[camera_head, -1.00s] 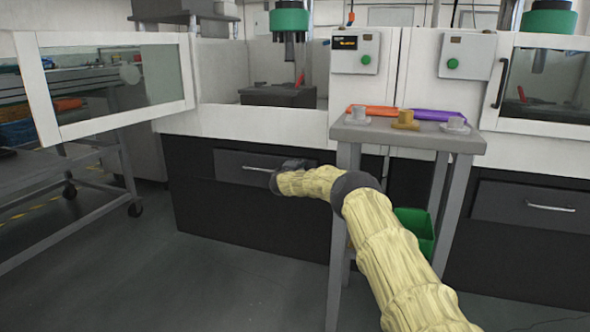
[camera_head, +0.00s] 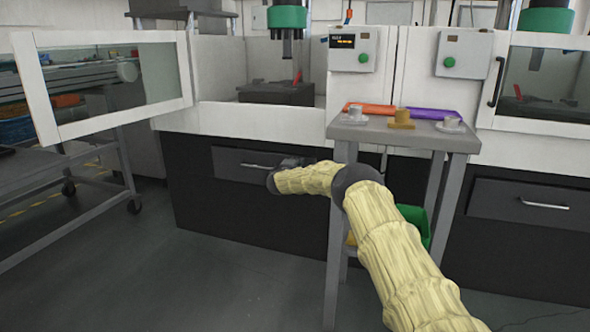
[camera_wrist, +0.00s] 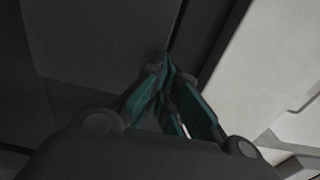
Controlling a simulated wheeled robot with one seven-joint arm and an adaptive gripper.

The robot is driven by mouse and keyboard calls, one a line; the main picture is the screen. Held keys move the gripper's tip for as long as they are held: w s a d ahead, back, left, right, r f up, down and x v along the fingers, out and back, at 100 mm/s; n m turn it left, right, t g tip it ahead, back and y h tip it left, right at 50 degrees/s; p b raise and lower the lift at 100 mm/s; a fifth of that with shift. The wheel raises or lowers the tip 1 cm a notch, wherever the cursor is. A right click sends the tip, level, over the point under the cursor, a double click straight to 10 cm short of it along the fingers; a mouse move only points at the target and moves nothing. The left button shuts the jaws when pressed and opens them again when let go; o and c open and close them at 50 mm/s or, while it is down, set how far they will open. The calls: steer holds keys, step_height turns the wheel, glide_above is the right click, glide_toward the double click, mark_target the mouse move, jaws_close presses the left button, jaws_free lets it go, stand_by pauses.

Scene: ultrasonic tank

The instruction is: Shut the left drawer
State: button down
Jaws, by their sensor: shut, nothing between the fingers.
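The left drawer (camera_head: 232,173) is a dark grey front with a silver bar handle (camera_head: 258,166), low in the black base of the left machine. It looks close to flush with the base; a small remaining gap cannot be judged. My gripper (camera_head: 293,162) is at the right part of the drawer front, just right of the handle, partly hidden by my wrist. In the wrist view, my gripper (camera_wrist: 168,65) has its teal fingers together and empty, tips at or very near a dark surface by a dark seam. Contact cannot be told.
A grey table (camera_head: 400,136) with an orange tray (camera_head: 368,109), a purple tray (camera_head: 434,114) and small cup-like parts stands close right of the drawer, behind my arm. A green bin (camera_head: 412,220) is below it. A wheeled cart (camera_head: 60,180) stands left. The floor before the drawer is clear.

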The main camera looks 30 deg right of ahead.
steer(key=p+v, duration=0.4)
steer(key=v, duration=0.8)
steer(key=s+a+f+n+t+y, duration=0.1)
steer(key=s+a+f+n+y, duration=0.4)
steer(key=a+f, duration=0.7)
steer(key=s+a+f+n+y, duration=0.4)
steer(key=s+a+f+n, duration=0.25)
steer(key=a+f, duration=0.55)
steer(key=s+a+f+n+g+y, duration=0.25)
steer(key=s+a+f, duration=0.2)
steer(key=s, duration=0.65)
steer(key=s+a+f+n+g+y, duration=0.1)
steer(key=s+a+f+n+g, duration=0.2)
steer(key=s+f, duration=0.5)
steer(key=s+a+f+n+g+y, duration=0.1)
steer(key=s+a+f+n, duration=0.3)
steer(key=s, duration=0.9)
steer(key=s+d+r+n+g, duration=0.1)
steer(key=s+r+n+g, duration=0.15)
steer(key=s, duration=1.35)
steer(key=s+r+n+g, duration=0.1)
steer(key=s+n+g, duration=0.3)
steer(key=s, duration=1.1)
step_height(320, 180, up, 36)
steer(key=p, duration=3.6)
steer(key=shift+w+d, duration=0.15)
steer(key=shift+d, duration=0.05)
